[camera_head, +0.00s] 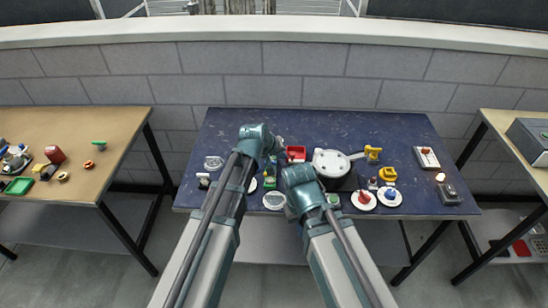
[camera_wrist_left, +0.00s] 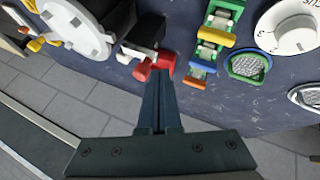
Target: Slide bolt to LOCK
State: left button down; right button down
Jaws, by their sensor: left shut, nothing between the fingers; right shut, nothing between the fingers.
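No part is readable as the bolt or its LOCK mark. A red piece (camera_wrist_left: 158,67) sits beside a black-and-white fitting (camera_wrist_left: 140,38) in the left wrist view. My left gripper (camera_wrist_left: 158,84) is shut and empty, its tips at or very near the red piece; contact is unclear. In the head view my left gripper (camera_head: 275,143) is over the table's back half, next to a red box-like thing (camera_head: 296,153). A green fitting with yellow and orange parts (camera_wrist_left: 210,45) is to the right in the wrist view. My right gripper (camera_head: 292,203) is low over the front middle, shut, its fingers mostly hidden.
A white round-topped pot (camera_head: 330,162) stands right of my grippers on the blue table (camera_head: 400,135). White plates (camera_head: 364,201), yellow items (camera_head: 387,174) and a white panel (camera_head: 427,158) are further right. A white dial (camera_wrist_left: 290,27) and mesh tray (camera_wrist_left: 248,66) show in the wrist view.

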aim_at(293, 155)
pick_arm(q)
jog(key=shift+w+d, duration=0.1)
jog(key=shift+d, duration=0.15)
jog(key=d, duration=0.3)
jog(key=shift+d, duration=0.15)
pick_arm(e)
jog(key=shift+a, duration=0.1)
dwell(0.4)
